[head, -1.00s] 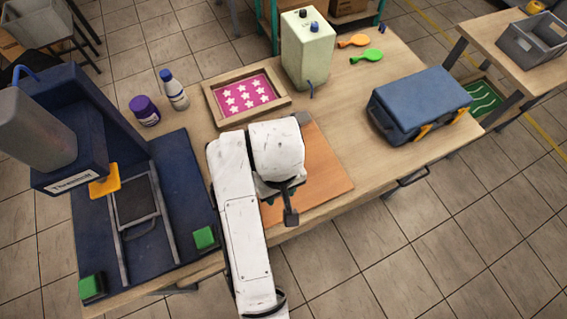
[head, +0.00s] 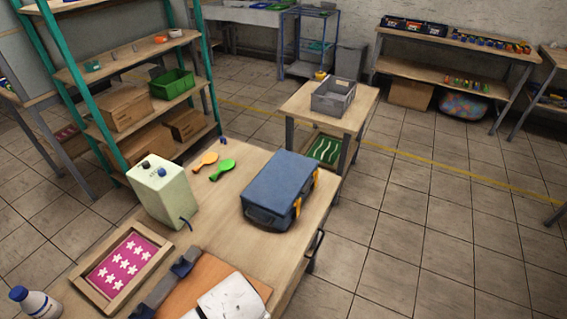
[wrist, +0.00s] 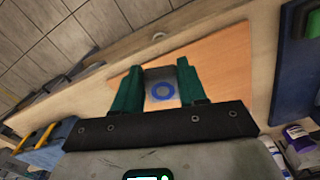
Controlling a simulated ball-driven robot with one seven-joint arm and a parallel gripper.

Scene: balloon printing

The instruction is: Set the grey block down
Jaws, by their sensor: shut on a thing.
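In the wrist view my gripper (wrist: 158,68) has two green fingers shut on the grey block (wrist: 152,100). The block's near face carries a blue ring. An orange-brown board (wrist: 225,65) lies on the table beyond the fingers. I cannot tell whether the block touches the board or hangs above it. The block cannot be made out clearly there.
A framed pink star screen (head: 82,282) lies left of the board. An orange balloon (head: 205,160) and a green balloon (head: 222,169) lie behind. Bare table (head: 225,225) shows between canister and case.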

